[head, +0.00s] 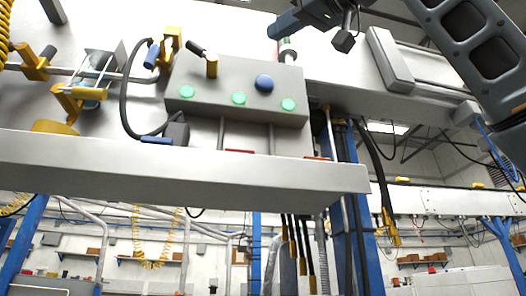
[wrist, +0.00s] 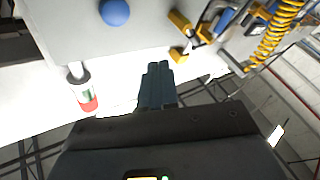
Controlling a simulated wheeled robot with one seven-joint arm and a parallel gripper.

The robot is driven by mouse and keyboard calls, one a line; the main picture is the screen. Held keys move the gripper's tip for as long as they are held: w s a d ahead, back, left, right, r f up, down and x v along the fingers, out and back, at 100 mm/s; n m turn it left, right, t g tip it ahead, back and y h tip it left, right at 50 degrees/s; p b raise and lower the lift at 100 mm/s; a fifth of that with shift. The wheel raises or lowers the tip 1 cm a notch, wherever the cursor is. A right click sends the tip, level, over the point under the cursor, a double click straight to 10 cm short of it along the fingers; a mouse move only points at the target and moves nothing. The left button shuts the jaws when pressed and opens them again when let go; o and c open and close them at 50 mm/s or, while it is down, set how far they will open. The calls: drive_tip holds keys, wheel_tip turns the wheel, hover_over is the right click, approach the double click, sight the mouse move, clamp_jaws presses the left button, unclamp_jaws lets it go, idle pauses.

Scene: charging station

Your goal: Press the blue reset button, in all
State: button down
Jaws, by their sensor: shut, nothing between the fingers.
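The blue button (head: 264,83) is a round dome on the front of a grey control box (head: 215,82), above and between green buttons. It also shows near the top of the wrist view (wrist: 115,12), up and to the left of my fingertips. My gripper (head: 277,27) shows at the top of the head view, above and slightly right of the button, with a gap between them. In the wrist view, its dark fingers (wrist: 157,68) are together with nothing between them.
Green buttons (head: 238,98) line the box's lower edge. A small cylinder (head: 287,51) stands at the box's top, close to my gripper. Yellow handles (head: 211,66) and a black cable (head: 124,95) lie left. A grey ledge (head: 180,168) runs below.

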drive_tip(key=shift+w, duration=0.1)
drive_tip(key=p, duration=0.3)
approach(258, 77)
drive_tip(key=w+a+r, duration=0.1)
drive_tip(key=a+r, duration=0.1)
drive_tip(key=a, duration=0.2)
drive_tip(key=shift+w+a+f, duration=0.15)
drive_tip(key=shift+w+f, duration=0.1)
drive_tip(key=shift+w, duration=0.4)
drive_tip(key=shift+w, duration=0.15)
idle(1.2)
drive_tip(key=shift+w+a, duration=0.1)
drive_tip(key=shift+w, duration=0.15)
drive_tip(key=shift+w+a, duration=0.1)
drive_tip(key=shift+w, duration=0.35)
idle(0.7)
drive_tip(key=shift+s, duration=0.1)
drive_tip(key=shift+s+d, duration=0.25)
drive_tip(key=shift+s, duration=0.5)
drive_tip(key=shift+b, duration=0.3)
